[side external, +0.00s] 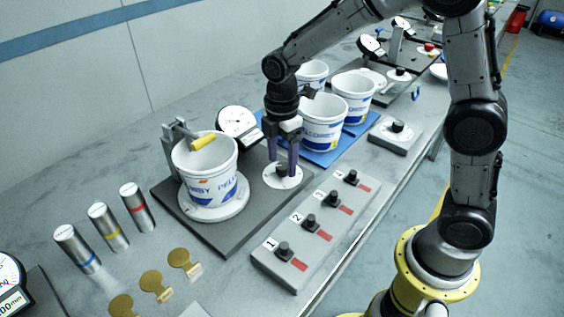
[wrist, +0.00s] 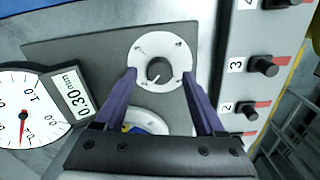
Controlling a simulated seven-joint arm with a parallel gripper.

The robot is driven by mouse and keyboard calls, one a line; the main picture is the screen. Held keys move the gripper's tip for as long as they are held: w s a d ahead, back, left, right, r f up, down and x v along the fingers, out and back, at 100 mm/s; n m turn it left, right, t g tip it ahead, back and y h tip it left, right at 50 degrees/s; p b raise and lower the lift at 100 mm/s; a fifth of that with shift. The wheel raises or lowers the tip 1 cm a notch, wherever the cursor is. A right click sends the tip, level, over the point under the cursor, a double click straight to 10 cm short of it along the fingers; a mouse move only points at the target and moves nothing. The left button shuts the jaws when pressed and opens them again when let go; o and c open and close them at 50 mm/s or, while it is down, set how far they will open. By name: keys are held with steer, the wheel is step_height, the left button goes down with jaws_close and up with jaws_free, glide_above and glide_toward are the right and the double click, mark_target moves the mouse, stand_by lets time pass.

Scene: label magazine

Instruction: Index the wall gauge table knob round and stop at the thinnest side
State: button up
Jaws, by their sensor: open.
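The knob (wrist: 158,70) is black and sits at the centre of a white marked dial plate (wrist: 172,45) on the dark gauge base (side external: 215,238). My gripper (side external: 282,163) is above the knob, pointing down, with its purple fingers (wrist: 158,72) apart on either side of it. In the side view the fingers partly hide the knob (side external: 282,169). A white tub (side external: 206,170) with blue and yellow print stands on the round white turntable (side external: 212,211). The dial gauge (side external: 236,121) stands behind the tub; in the wrist view its display (wrist: 75,92) appears to read 0.30 mm.
A grey panel (side external: 318,228) with several numbered black knobs and red marks lies at the front edge. More tubs (side external: 323,122) stand on a blue tray (side external: 318,157) behind my gripper.

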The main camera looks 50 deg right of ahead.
steer(key=shift+f, duration=0.75)
steer(key=shift+c, duration=0.4)
jaws_close()
